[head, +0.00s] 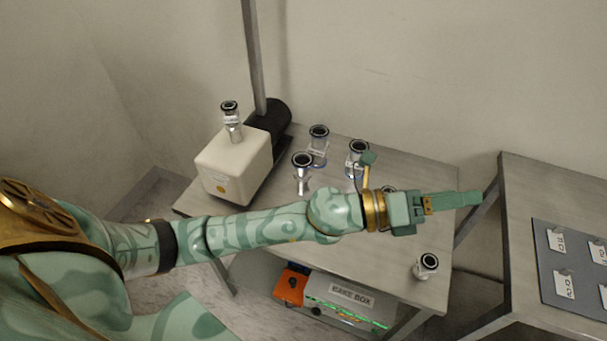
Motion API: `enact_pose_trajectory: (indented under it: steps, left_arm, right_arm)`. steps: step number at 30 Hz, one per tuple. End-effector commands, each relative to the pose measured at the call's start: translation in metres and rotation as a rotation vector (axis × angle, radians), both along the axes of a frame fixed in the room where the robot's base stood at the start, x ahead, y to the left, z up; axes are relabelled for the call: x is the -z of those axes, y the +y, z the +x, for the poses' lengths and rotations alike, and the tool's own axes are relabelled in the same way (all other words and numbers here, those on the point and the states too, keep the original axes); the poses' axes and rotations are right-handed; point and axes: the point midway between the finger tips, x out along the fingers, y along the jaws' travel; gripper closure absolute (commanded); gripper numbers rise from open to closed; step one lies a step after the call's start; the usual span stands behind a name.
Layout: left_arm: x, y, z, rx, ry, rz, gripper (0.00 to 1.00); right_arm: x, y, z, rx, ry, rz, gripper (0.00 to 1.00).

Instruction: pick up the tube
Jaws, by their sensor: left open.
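Several short metal flanged pieces stand on the table (395,275); I cannot tell which one is the tube. One piece (302,172) is slender and stands nearest the white box. A small flanged piece (427,266) is alone near the front right edge. My left gripper (468,200) is open and empty, over the table's right side, above and beyond that small piece and apart from it. My right gripper is out of view.
A white box (234,165) with an upright flanged fitting (231,120) stands at the table's left, beside a black cylinder (268,122) and a post. A control box (345,298) sits below. A second table (520,190) with a labelled panel (568,265) is at right.

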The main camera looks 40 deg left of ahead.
Motion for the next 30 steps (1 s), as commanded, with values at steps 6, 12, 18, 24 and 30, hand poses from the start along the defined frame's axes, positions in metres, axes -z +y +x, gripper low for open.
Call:
enact_pose_trajectory:
  steps: [6, 12, 18, 24, 30]
  left_arm:
    - [0.06, 0.025, 0.0, 0.614, -0.521, 0.894, 0.25]
    - [0.072, 0.203, 0.047, 0.943, -0.432, 1.606, 0.25]
    - [0.036, 0.309, 0.055, 1.022, -0.19, 1.868, 0.25]
    - [0.061, 0.322, 0.053, 1.04, -0.142, 1.89, 0.25]
    - [0.113, 0.321, 0.053, 1.04, -0.143, 1.888, 0.25]
  right_arm:
    - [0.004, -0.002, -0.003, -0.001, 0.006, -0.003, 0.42]
    - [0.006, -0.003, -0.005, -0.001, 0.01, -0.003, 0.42]
    - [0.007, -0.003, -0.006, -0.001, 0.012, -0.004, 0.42]
    - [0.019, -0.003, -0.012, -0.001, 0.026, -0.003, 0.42]
    - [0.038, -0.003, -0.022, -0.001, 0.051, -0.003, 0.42]
